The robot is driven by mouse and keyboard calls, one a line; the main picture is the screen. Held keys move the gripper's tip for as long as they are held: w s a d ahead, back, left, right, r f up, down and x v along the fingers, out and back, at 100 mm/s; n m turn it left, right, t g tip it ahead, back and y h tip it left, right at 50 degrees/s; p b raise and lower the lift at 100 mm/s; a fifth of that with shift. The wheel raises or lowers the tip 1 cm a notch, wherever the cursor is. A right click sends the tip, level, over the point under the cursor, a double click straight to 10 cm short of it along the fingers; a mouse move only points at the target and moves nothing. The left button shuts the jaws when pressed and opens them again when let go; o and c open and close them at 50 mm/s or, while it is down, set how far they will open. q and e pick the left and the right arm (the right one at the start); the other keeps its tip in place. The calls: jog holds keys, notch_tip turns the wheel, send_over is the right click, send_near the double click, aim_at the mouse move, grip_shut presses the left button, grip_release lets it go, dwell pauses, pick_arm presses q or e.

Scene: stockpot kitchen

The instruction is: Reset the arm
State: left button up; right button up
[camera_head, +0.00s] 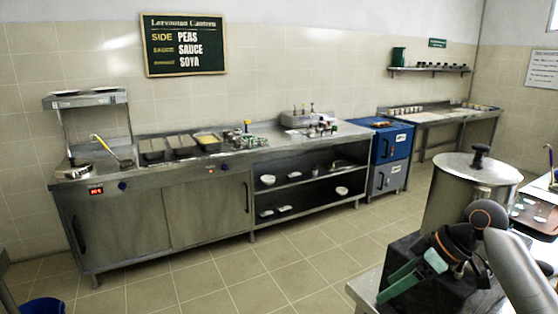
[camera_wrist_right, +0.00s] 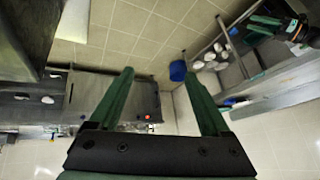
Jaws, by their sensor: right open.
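My right gripper (camera_head: 412,276), with green fingers, is at the lower right of the head view, in front of the large steel stockpot (camera_head: 447,203). The right wrist view shows its two fingers (camera_wrist_right: 160,82) spread wide with nothing between them. The stockpot's lid (camera_head: 495,172) with its dark knob is on. A green and black part that looks like my left gripper (camera_wrist_right: 268,24) shows at the upper right of the wrist view; its opening is unclear. The left gripper does not show in the head view.
A black block (camera_head: 400,252) is close behind my right gripper on the steel table (camera_head: 362,288). A long steel counter (camera_head: 150,215) with food pans runs along the back wall, beside a blue cabinet (camera_head: 390,145). The tiled floor (camera_head: 270,270) between is clear.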

jog(key=s+d+f+m+t+h, duration=0.1)
jog(key=s+d+f, duration=0.15)
jog(key=f, duration=0.65)
jog(key=s+d+f+m+t+h, duration=0.1)
jog(key=s+f+m+h, duration=0.15)
jog(key=f, duration=0.55)
jog(key=s+d+f+m+t+h, duration=0.1)
jog(key=s+d+f, duration=0.15)
jog(key=f, duration=0.65)
jog(key=s+a+f+n+t, duration=0.1)
jog(key=s+f, duration=0.2)
jog(key=s, duration=0.6)
jog(key=s+a+f+n+t, duration=0.1)
jog(key=s+f+t, duration=0.15)
jog(key=s, duration=0.65)
jog(key=a+m, duration=0.5)
jog(key=a, duration=0.5)
jog(key=shift+w+a+y, duration=0.35)
